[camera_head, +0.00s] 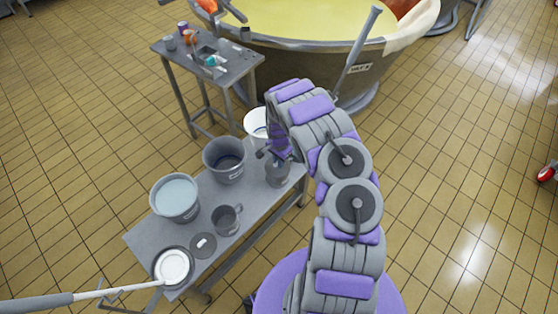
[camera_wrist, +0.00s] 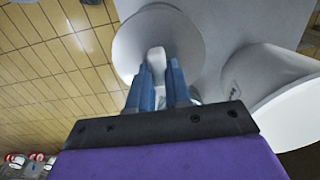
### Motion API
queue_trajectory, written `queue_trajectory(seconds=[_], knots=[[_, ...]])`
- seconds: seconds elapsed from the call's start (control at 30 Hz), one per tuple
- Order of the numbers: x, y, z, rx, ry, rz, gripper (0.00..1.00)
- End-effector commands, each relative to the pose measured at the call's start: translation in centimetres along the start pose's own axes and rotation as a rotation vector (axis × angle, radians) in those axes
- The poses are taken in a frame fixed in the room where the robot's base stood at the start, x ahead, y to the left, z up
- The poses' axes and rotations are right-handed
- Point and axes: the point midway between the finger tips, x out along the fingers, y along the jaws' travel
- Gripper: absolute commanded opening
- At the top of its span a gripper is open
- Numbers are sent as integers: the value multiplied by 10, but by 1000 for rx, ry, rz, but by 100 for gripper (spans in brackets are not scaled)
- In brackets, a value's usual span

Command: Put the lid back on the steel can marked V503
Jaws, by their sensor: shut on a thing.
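My gripper (camera_wrist: 160,75) is shut on the pale knob of a round grey lid (camera_wrist: 135,45) in the wrist view. The lid hides what is directly beneath it. In the head view my gripper (camera_head: 268,153) is at the far right end of the bench, partly hidden by my arm. A small grey can (camera_head: 278,174) stands just below it; I cannot tell whether the lid touches it. Another small grey can (camera_head: 227,219) with a side handle stands nearer, beside a flat grey lid (camera_head: 203,245) with a white knob. No V503 marking is readable.

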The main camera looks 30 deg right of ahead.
Motion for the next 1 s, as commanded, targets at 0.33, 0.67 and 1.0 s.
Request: queue_trajectory(seconds=[0.33, 0.67, 1.0], knots=[[0, 0, 0, 0, 0, 0, 44], [0, 0, 0, 0, 0, 0, 59], [0, 0, 0, 0, 0, 0, 74]])
